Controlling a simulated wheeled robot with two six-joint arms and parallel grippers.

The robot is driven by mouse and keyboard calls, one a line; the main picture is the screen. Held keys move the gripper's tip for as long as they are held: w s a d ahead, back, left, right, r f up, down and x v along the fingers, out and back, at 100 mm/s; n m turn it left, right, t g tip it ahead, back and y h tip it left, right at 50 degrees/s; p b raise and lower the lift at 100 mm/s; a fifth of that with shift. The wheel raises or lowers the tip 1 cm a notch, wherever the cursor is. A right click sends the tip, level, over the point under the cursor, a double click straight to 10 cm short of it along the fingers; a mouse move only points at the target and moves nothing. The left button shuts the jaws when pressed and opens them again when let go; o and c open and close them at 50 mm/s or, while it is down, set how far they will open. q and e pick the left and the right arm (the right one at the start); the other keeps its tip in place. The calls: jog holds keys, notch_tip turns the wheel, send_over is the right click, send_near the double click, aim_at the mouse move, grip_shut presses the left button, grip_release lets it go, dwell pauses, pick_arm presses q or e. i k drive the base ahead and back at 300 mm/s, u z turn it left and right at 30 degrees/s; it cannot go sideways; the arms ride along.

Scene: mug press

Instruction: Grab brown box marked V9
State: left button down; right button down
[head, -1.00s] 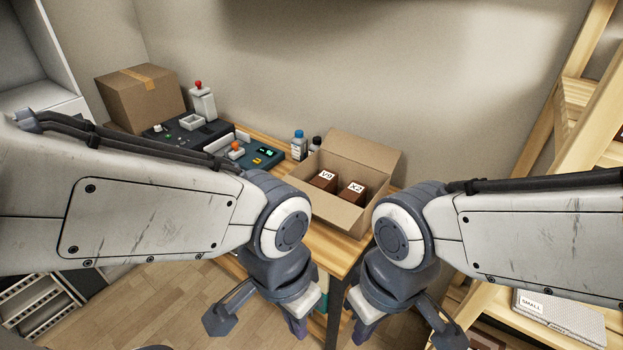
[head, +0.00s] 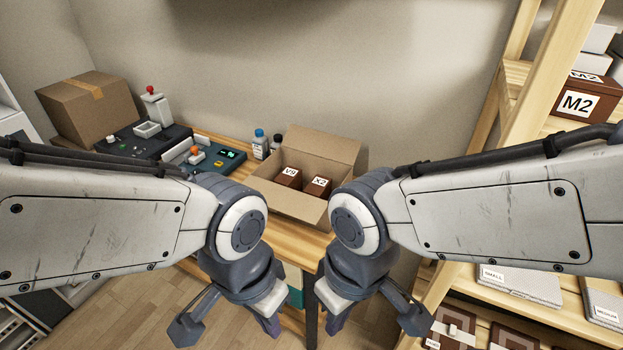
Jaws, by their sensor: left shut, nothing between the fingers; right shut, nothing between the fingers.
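The brown box marked V9 (head: 289,176) sits inside an open cardboard box (head: 297,207) on the wooden table. A second brown box marked X2 (head: 318,186) stands to its right in the same cardboard box. My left gripper (head: 268,328) hangs low in front of the table, below and to the left of the cardboard box, shut and empty. My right gripper (head: 333,328) hangs low beside it, shut and empty. Both are apart from the V9 box. The fingertips show only partly at the bottom of the view.
A control panel (head: 212,158), small bottles (head: 260,146) and a closed cardboard box (head: 88,108) stand on the table to the left. A wooden shelf at right holds a brown box marked M2 (head: 585,101) and grey flat items (head: 520,284). Wooden floor lies below.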

aim_at(291, 177)
jog(key=z, duration=0.1)
jog(key=k, duration=0.45)
jog(key=u, duration=0.85)
jog(key=i, duration=1.65)
jog(key=z, duration=0.1)
